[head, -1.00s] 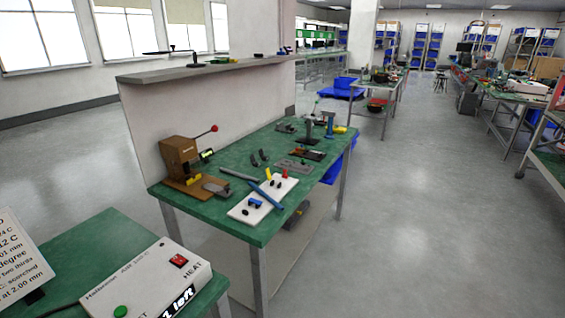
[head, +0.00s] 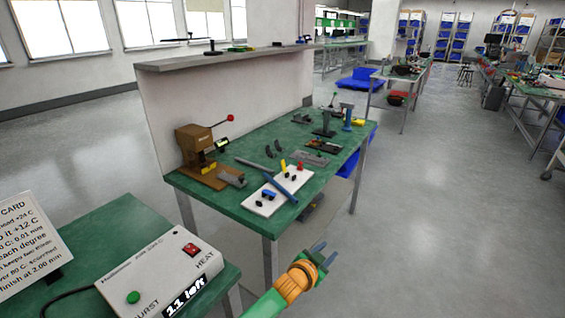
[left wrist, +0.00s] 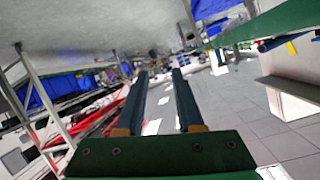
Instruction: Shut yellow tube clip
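A white board (head: 258,207) lies on the green bench (head: 222,201) in the head view. A blue tube (head: 281,188) lies slantwise on it. A small yellow piece (head: 283,165) stands at the board's far edge, perhaps the yellow clip; it is too small to tell whether it is open or shut. A red piece (head: 300,166) and a blue clip (head: 268,194) are also on the board. My left gripper (head: 322,250) is in front of the bench, right of its near leg, apart from everything. Its fingers are spread and empty, also in the left wrist view (left wrist: 160,76). My right gripper is not in view.
A brown press (head: 195,145) with a red-knobbed lever stands on the bench's left. Several tools stand at its far end. A white heat box (head: 160,272) and a card (head: 28,232) are on a nearer green table. Open floor (head: 430,200) lies to the right.

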